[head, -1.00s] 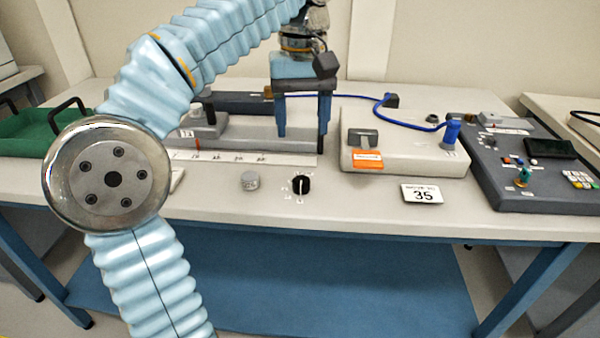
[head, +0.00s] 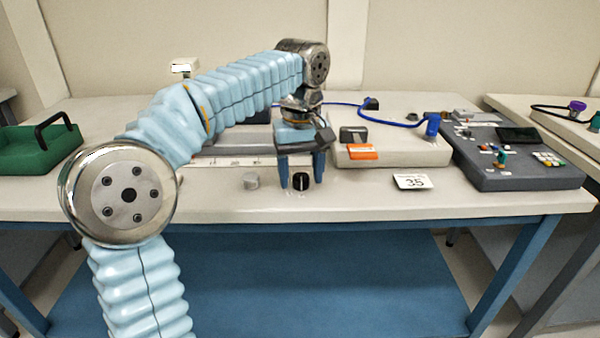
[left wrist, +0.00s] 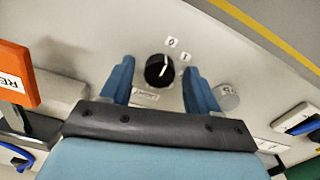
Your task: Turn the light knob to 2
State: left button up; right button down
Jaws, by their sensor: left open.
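The light knob (head: 301,181) is a round black knob with a white pointer line, on the table's front part. It also shows in the left wrist view (left wrist: 158,70), with small labels 0 and 1 beside it and another label partly hidden by a finger. Its white line points between the labels 0 and 1, nearer 1. My left gripper (head: 301,184) is open, its blue fingers on either side of the knob. In the left wrist view the fingers (left wrist: 158,82) stand apart from the knob. My right gripper does not show.
A grey round knob (head: 251,181) stands just left of the black knob. A beige box with an orange label (head: 361,152) and a card reading 35 (head: 412,182) are to the right. A dark control panel (head: 515,165) lies further right. A green tray (head: 35,150) is far left.

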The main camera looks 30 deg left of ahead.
pick_arm(q)
jog(key=c, duration=1)
jog(key=shift+c, duration=0.2)
jog(key=shift+r+m+p, duration=0.15)
jog(key=shift+m+p, duration=0.65)
jog(key=shift+m, duration=0.2)
jog(key=m+p, duration=0.1)
jog(key=m, duration=0.1)
jog(key=shift+m, duration=0.3)
jog(key=m, duration=0.2)
jog(key=shift+m, duration=0.3)
jog(key=m, duration=0.3)
jog(key=shift+m, duration=0.4)
jog(key=m, duration=0.6)
jog(key=shift+m, duration=0.4)
